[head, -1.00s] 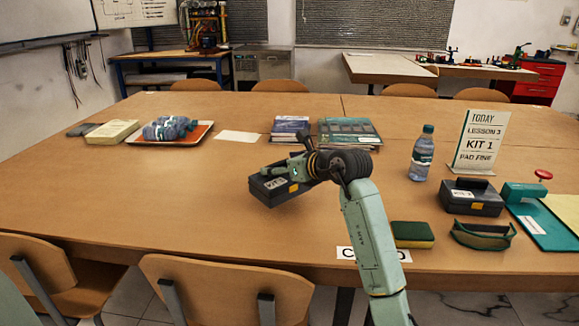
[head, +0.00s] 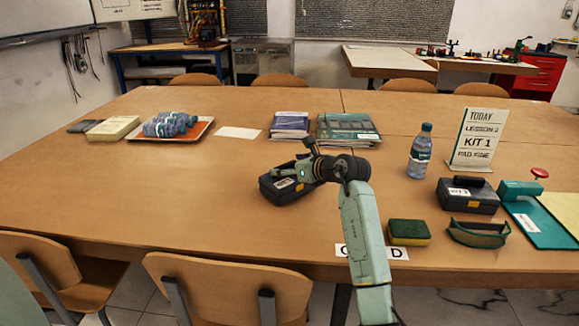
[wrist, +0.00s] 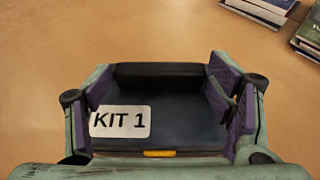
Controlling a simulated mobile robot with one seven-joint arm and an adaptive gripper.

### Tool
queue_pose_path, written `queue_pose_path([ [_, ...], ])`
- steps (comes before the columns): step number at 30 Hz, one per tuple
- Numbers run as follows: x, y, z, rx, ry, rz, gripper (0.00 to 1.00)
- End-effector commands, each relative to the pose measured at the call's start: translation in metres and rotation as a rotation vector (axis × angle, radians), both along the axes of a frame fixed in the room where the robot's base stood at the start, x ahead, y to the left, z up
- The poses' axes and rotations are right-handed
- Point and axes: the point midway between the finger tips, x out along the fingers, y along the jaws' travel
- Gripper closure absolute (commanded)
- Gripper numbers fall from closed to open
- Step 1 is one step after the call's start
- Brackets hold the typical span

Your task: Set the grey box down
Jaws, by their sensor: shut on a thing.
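The grey box (head: 283,193) is dark with a white label and a yellow catch. In the wrist view its label reads KIT 1 (wrist: 120,121). My gripper (wrist: 165,92) is shut on it, with a purple-padded finger on each side. In the head view my gripper (head: 306,170) and the box are over the middle of the wooden table (head: 180,205). The box looks about level and very low; I cannot tell whether its underside touches the table. My gripper hides part of the box's far right side.
A second dark box (head: 468,195) stands at the right, near a bottle (head: 420,152) and a sign (head: 478,138). A sponge (head: 408,232) and goggles (head: 478,233) lie near the front edge. Books (head: 347,131) lie behind my gripper. The table left of the box is clear.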

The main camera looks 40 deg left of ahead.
Motion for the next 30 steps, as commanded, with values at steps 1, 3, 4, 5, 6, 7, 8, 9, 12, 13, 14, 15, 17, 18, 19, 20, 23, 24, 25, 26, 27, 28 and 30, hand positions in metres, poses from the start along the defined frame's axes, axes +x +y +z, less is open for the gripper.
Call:
queue_pose_path([
  [1, 0.0, 0.0, 0.0, 0.003, -0.001, -0.001, 0.87],
  [3, 0.0, 0.0, -0.003, 0.0, 0.001, 0.0, 0.24],
  [4, 0.0, 0.0, -0.003, 0.0, 0.001, 0.0, 0.22],
  [5, 0.0, 0.0, -0.003, 0.0, 0.001, 0.0, 0.2],
  [6, 0.0, 0.0, -0.003, 0.0, 0.001, 0.0, 0.17],
  [7, 0.0, 0.0, -0.003, 0.0, 0.001, 0.0, 0.15],
  [8, 0.0, 0.0, -0.003, 0.0, 0.001, 0.0, 0.13],
  [9, 0.0, 0.0, -0.003, 0.0, 0.001, 0.0, 0.11],
  [12, 0.0, 0.0, -0.003, 0.0, 0.001, 0.0, 0.05],
  [13, 0.0, 0.0, -0.003, 0.0, 0.001, 0.0, 0.05],
  [14, 0.0, 0.0, -0.003, 0.0, 0.001, 0.0, 0.05],
  [15, 0.0, 0.0, -0.003, 0.0, 0.001, 0.0, 0.05],
  [17, 0.0, 0.0, -0.003, 0.0, 0.001, 0.0, 0.05],
  [18, 0.0, 0.0, -0.003, 0.0, 0.001, 0.0, 0.05],
  [19, 0.0, 0.0, -0.003, 0.0, 0.001, 0.0, 0.05],
  [20, 0.0, 0.0, -0.003, 0.0, 0.001, 0.0, 0.05],
  [23, 0.0, 0.0, 0.001, 0.0, 0.0, 0.0, 0.05],
  [24, 0.0, -0.003, 0.002, 0.001, -0.001, -0.001, 0.05],
  [25, 0.0, -0.006, 0.002, 0.001, -0.001, -0.002, 0.05],
  [26, -0.001, -0.01, 0.004, 0.001, -0.002, -0.002, 0.05],
  [27, -0.002, -0.016, 0.006, 0.002, -0.002, -0.004, 0.05],
  [28, -0.003, -0.021, 0.008, 0.002, -0.002, -0.004, 0.05],
  [30, -0.006, -0.035, 0.013, 0.001, -0.004, -0.004, 0.05],
])
